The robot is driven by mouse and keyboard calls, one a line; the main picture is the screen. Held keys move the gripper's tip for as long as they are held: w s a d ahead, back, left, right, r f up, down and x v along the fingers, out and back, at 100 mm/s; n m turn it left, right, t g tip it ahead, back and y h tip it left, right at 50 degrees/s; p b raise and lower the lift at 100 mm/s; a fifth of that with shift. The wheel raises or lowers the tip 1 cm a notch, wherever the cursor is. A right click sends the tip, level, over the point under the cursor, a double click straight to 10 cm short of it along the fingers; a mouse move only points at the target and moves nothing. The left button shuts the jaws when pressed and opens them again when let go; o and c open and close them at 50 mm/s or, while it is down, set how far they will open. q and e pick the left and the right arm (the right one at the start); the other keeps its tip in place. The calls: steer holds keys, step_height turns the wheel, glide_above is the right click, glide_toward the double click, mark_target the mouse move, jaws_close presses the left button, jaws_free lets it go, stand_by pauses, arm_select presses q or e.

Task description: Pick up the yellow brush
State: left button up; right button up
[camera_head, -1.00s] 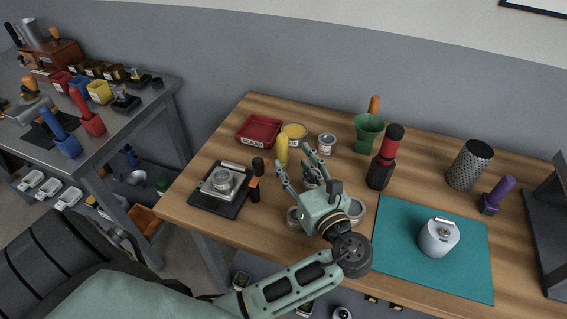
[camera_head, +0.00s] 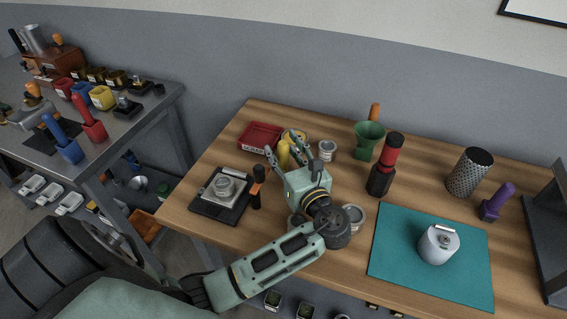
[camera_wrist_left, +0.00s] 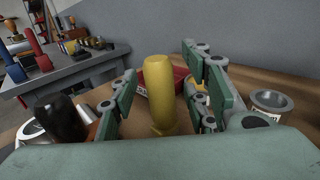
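The yellow brush (camera_head: 284,152) stands upright on the wooden table, near the red tray. Its handle shows large in the left wrist view (camera_wrist_left: 160,92). My left gripper (camera_head: 282,147) is open, with its fingers spread to either side of the brush. In the left wrist view the handle stands between the fingers, with a visible gap on each side. The brush's lower end is partly hidden by my gripper in the head view. My right gripper is not in view.
A red tray (camera_head: 260,136) is behind the brush. A tin (camera_head: 328,150), a green funnel-shaped cup (camera_head: 368,137) and a red-and-black grinder (camera_head: 384,168) stand to the right. A teal mat (camera_head: 400,262) lies further right.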

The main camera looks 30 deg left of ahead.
mark_target(283, 142)
arm_select(q)
jaws_close()
stand_by(0.3)
steer(key=shift+r, duration=0.55)
step_height(283, 142, up, 3)
steer(key=shift+f, duration=0.15)
steer(key=w+d+r, duration=0.5)
steer(key=d+r, duration=0.2)
steer(key=d, duration=0.3)
steer(key=shift+w+d+r, duration=0.15)
steer(key=shift+w+d, duration=0.05)
